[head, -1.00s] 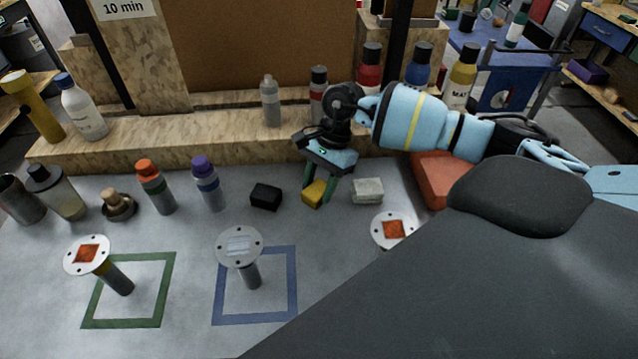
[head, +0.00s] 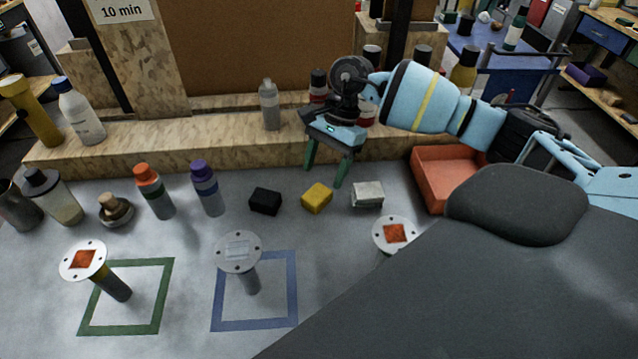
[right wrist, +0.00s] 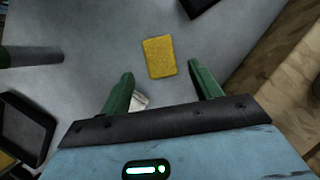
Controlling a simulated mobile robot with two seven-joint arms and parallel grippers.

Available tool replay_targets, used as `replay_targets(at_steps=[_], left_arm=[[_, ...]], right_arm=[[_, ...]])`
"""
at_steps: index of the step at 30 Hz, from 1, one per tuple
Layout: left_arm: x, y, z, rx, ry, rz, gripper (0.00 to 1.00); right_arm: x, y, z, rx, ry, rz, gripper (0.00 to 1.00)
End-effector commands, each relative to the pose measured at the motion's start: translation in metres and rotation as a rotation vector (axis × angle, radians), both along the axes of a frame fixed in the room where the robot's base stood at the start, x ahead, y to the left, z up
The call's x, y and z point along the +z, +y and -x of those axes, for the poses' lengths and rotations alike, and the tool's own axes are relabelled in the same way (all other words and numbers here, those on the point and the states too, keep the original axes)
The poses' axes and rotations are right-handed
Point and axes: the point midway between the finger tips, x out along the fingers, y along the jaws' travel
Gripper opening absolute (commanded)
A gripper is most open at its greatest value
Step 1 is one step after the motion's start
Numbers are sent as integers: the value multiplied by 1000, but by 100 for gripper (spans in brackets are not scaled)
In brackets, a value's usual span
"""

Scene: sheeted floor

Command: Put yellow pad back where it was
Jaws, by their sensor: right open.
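The yellow pad (head: 317,198) lies on the grey sheeted floor between a black pad (head: 265,201) and a whitish pad (head: 367,194). In the right wrist view the yellow pad (right wrist: 159,57) lies flat, beyond the fingertips and clear of them. My right gripper (head: 325,177) is open and empty, raised above and behind the row of pads. Its two green fingers (right wrist: 161,82) stand apart in the right wrist view. My left gripper is not in view.
An orange bin (head: 431,178) stands right of the pads. Bottles (head: 208,190) stand to the left. Flanged posts (head: 239,250) stand in front, near green (head: 126,331) and blue (head: 255,326) floor squares. A wooden ledge (head: 200,143) runs behind.

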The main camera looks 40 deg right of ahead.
Motion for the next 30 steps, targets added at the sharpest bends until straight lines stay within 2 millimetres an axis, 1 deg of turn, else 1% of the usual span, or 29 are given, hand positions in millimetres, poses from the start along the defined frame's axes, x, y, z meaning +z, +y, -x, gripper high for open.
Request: replay_targets(at_steps=[3,6,9,12,18,30], left_arm=[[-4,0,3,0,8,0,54],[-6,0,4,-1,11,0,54],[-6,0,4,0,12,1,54],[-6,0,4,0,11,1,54],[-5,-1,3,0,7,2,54],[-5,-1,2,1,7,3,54]], right_arm=[[22,-9,-3,-1,-3,-1,63],[37,-16,-4,0,-1,0,63],[49,-20,-5,-1,0,-1,63],[56,-23,-6,-1,1,-1,63],[61,-25,-6,0,1,-1,63],[60,-25,-6,0,1,-1,63]])
